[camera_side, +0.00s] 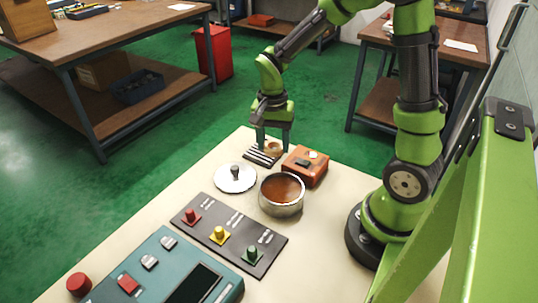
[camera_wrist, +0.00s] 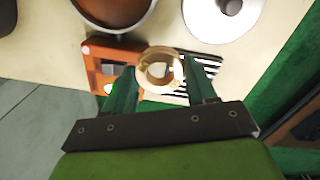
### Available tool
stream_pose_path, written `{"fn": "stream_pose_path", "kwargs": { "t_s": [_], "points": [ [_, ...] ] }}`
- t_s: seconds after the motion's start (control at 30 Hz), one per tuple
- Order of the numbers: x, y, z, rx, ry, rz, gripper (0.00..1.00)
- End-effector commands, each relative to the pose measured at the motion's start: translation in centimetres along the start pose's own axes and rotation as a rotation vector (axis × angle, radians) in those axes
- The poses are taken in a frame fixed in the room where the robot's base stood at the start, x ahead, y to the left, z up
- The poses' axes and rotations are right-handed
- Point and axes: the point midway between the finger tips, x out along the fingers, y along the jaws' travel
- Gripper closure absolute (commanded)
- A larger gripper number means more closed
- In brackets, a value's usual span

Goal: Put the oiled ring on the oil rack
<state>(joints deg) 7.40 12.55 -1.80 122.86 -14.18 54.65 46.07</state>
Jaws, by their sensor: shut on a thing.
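A tan ring (camera_wrist: 146,76) is held between the two fingers of my gripper (camera_wrist: 160,66), one finger on each side of it. In the side view the ring (camera_side: 274,148) shows small between the fingertips of my gripper (camera_side: 273,146), low at the table's far edge. The oil rack, a small dark and light striped piece (camera_side: 260,156), lies just beside and below the ring; in the wrist view the rack (camera_wrist: 207,66) is partly hidden behind the ring and right finger. I cannot tell whether the ring touches it. A metal pot (camera_side: 281,208) holds brown-orange oil.
An orange box (camera_side: 313,175) with a small panel stands close right of my gripper. A white lid (camera_side: 228,184) with a dark knob lies left of the pot. A dark panel with red, yellow and green knobs (camera_side: 230,235) and a teal console (camera_side: 150,265) fill the front.

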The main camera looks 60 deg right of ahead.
Motion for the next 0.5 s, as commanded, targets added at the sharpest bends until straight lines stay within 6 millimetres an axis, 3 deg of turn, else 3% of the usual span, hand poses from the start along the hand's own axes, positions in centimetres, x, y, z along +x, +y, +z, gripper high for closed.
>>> {"fn": "stream_pose_path", "kwargs": {
  "t_s": [0.03,0.1,0.2,0.33,0.5],
  "points": [
    [0.1,-0.8,-2.0,0.006,0.000,-0.002,0.82],
    [0.1,-1.7,-4.3,-0.008,0.002,-0.007,0.82],
    [-0.2,-2.9,-6.7,-0.045,0.010,-0.020,0.82],
    [-1.0,-4.0,-7.6,-0.116,0.022,-0.037,0.82],
    [0.0,-4.0,-7.5,-0.143,0.018,-0.033,0.82]
  ]
}}
